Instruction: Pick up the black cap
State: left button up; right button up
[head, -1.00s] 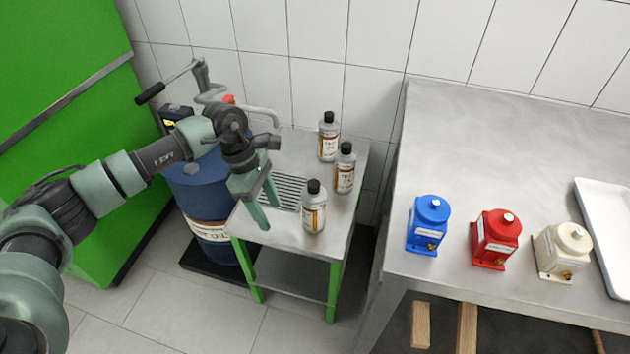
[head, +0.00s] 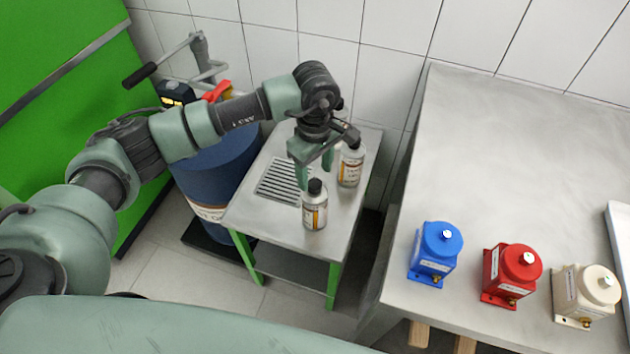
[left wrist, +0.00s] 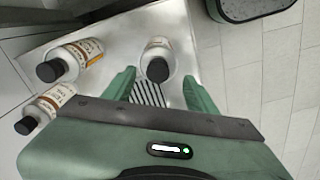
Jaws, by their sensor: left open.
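Three grey bottles with black caps and white-orange labels stand on a small metal table (head: 262,222). The front bottle (head: 315,212) has its black cap (head: 316,186) in clear view. A second bottle (head: 350,170) stands behind it to the right; the third is mostly hidden behind my gripper. My left gripper (head: 315,174) is open and points down, just above and behind the front bottle. In the left wrist view one bottle's black cap (left wrist: 157,69) shows between the open fingers, apart from both. My right gripper is out of view.
A slotted grate (head: 280,183) is set in the small table. A blue drum (head: 215,175) with a hand pump stands left of it. On the right, a steel bench (head: 480,150) holds blue (head: 435,252), red (head: 511,275) and cream (head: 585,295) containers.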

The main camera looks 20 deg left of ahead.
aim_at(315, 183)
pick_arm(q)
jog(key=f, duration=0.3)
jog(key=shift+w+f+p, duration=0.25)
jog(key=shift+f+p, duration=0.05)
jog(key=shift+p, duration=0.05)
jog(key=shift+f, duration=0.15)
grip_shut()
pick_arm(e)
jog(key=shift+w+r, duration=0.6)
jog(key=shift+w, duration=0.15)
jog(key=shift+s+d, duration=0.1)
